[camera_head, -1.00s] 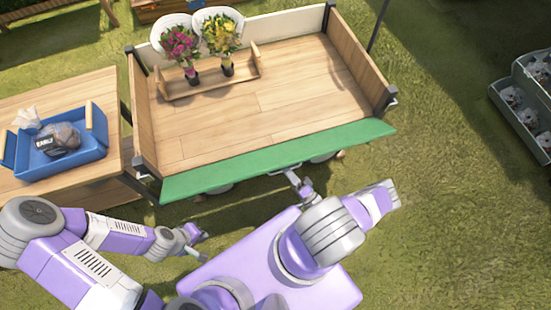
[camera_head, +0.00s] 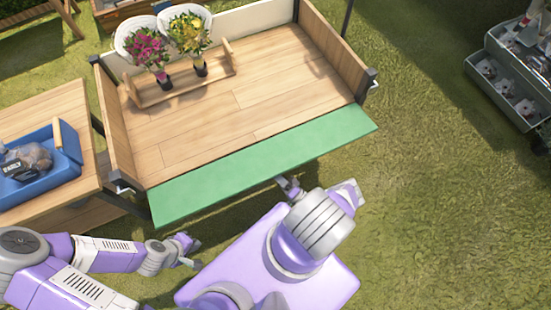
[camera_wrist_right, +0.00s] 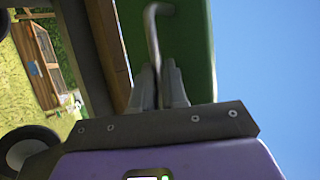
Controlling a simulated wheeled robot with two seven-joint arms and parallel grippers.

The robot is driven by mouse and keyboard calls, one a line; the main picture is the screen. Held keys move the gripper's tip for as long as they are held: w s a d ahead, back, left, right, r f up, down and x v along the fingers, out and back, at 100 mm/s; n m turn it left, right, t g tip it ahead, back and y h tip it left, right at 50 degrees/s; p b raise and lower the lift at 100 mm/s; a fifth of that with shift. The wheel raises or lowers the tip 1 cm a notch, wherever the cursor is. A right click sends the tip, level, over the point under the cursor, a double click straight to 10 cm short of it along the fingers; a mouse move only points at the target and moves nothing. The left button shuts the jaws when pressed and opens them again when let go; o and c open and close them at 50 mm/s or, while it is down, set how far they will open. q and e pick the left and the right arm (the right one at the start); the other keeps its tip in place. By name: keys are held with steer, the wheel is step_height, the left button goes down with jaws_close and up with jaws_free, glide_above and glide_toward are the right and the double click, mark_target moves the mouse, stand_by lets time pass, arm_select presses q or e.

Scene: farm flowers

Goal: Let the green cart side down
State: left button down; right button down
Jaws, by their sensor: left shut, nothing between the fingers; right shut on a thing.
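The green cart side (camera_head: 265,170) runs along the near edge of the wooden cart bed (camera_head: 225,105) and leans outward, its broad face showing from above. My right gripper (camera_head: 289,186) is at its outer edge, near the middle. In the right wrist view the green side (camera_wrist_right: 201,45) stands close beside the fingers. There my right gripper (camera_wrist_right: 159,88) is shut on a bent grey metal handle (camera_wrist_right: 153,32). My left gripper (camera_head: 187,250) is shut and empty, over the grass below the cart's left corner, apart from the cart.
Two bouquets, one pink (camera_head: 148,50) and one yellow (camera_head: 189,34), stand in a wooden rack (camera_head: 180,85) on the cart. A wooden table (camera_head: 45,108) with a blue tray (camera_head: 70,150) stands left. Grey crates (camera_head: 500,85) are far right.

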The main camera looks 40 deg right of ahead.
mark_target(274, 167)
steer(key=shift+w+d+r, duration=0.2)
steer(key=shift+w+d, duration=0.05)
steer(key=shift+w, duration=0.2)
steer(key=c, duration=1.2)
jaws_free()
steer(key=shift+w, duration=0.1)
steer(key=shift+s+a, duration=0.1)
steer(key=shift+s, duration=0.15)
step_height(274, 167, up, 10)
steer(key=p, duration=0.6)
steer(key=shift+w, duration=0.1)
